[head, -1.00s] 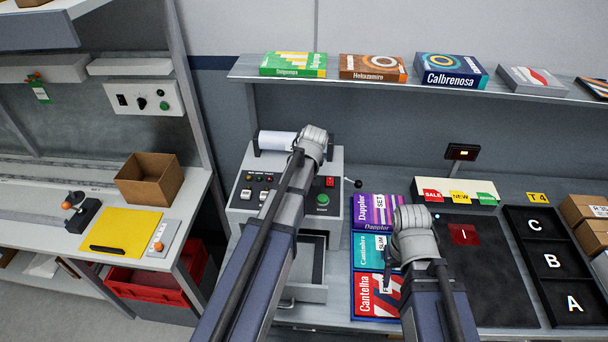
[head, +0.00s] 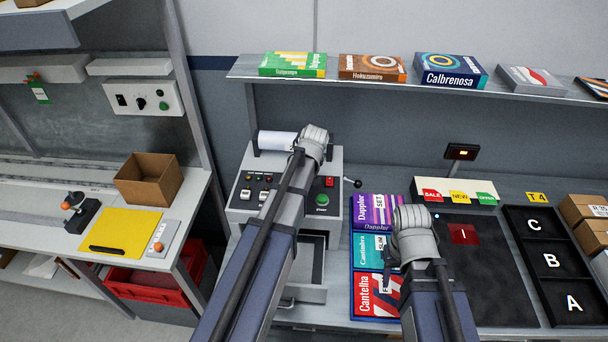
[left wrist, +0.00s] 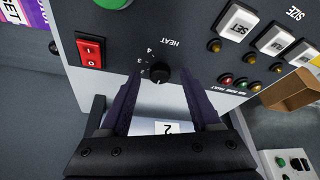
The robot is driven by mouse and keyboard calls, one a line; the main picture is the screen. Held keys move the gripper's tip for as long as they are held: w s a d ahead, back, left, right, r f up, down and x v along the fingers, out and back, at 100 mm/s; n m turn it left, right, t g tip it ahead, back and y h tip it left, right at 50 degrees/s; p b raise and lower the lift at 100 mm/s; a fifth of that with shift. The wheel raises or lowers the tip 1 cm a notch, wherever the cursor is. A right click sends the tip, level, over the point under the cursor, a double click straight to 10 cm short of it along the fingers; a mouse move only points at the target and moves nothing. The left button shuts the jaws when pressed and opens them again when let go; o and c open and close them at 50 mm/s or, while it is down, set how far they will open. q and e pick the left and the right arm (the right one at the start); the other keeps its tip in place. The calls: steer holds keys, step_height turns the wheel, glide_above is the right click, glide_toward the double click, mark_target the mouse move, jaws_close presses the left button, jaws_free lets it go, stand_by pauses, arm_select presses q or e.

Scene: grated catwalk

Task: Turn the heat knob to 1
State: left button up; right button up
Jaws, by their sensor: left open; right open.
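The black heat knob (left wrist: 160,73) is on the grey panel of the machine (head: 240,190), under the word HEAT. The digits 2, 3 and 4 show beside it; its pointer is too small to read surely. My left gripper (left wrist: 160,88) is open in the left wrist view, its dark fingers on either side of the knob near the tips; I cannot tell whether they touch it. In the head view my left wrist hides the knob and this gripper. My right gripper (head: 387,272) is open over the stacked boxes, partly hidden by its wrist.
An open drawer (head: 312,265) is below the machine. Coloured boxes (head: 372,212) and a dark mat (head: 490,270) lie to the right.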

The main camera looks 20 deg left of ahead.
arm_select(q)
steer(key=shift+r, duration=0.1)
steer(key=p+v, duration=0.7)
steer(key=shift+d+r, duration=0.15)
steer(key=shift+r, duration=0.1)
arm_select(e)
step_height(320, 180, up, 7)
arm_select(q)
steer(key=shift+s, duration=0.1)
